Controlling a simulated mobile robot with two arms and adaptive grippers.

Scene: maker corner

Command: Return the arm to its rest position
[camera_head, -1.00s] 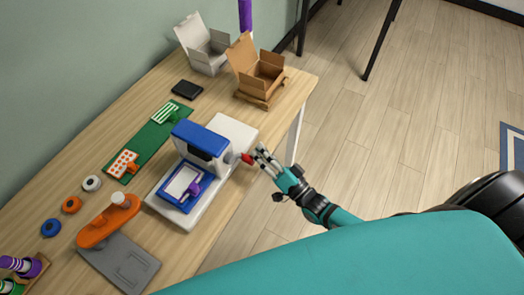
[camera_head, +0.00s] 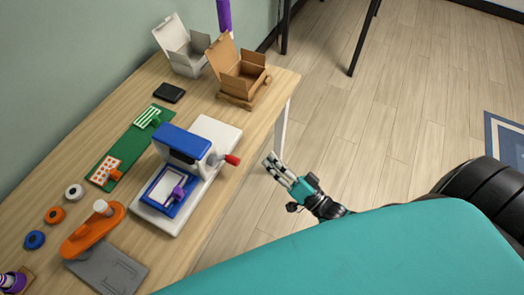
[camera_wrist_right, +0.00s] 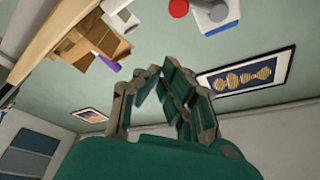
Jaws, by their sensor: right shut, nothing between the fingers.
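My right gripper (camera_head: 276,163) is shut and empty, out past the front edge of the table over the floor. It stands apart from the red handle (camera_head: 231,160) of the blue and white press (camera_head: 182,143), to the right of it. In the right wrist view my right gripper (camera_wrist_right: 160,75) has its fingers together with nothing between them, and the red handle tip (camera_wrist_right: 179,8) shows at the top. My left gripper is not in view.
The wooden table (camera_head: 205,232) holds an open brown box (camera_head: 240,78), an open white box (camera_head: 188,58), a green mat (camera_head: 128,152), an orange tool (camera_head: 92,235) and a grey plate (camera_head: 108,268). Floor (camera_head: 350,130) right of the table is clear.

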